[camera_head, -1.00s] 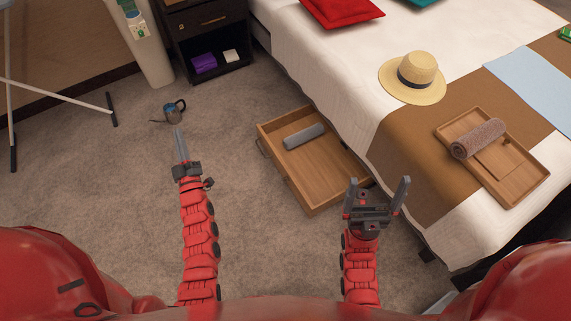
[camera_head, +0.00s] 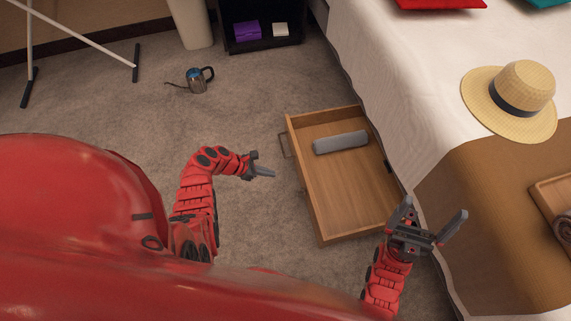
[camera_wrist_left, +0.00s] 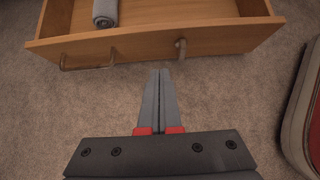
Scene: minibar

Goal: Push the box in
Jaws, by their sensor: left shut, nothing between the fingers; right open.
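The box is a wooden drawer (camera_head: 345,203) pulled out from under the bed, with a rolled grey towel (camera_head: 341,142) inside. In the left wrist view its front panel (camera_wrist_left: 150,44) spans the top, with a metal handle (camera_wrist_left: 87,62). My left gripper (camera_head: 272,172) is shut and empty, its fingers pointing at the drawer's front with a gap of carpet between. The fingertips also show in the left wrist view (camera_wrist_left: 158,74), just short of the panel. My right gripper (camera_head: 435,220) is open and empty near the drawer's near right corner.
The bed (camera_head: 402,100) stands along the right, with a straw hat (camera_head: 512,97) and a wooden tray (camera_head: 552,195) on it. A dark cabinet (camera_head: 262,45) is behind.

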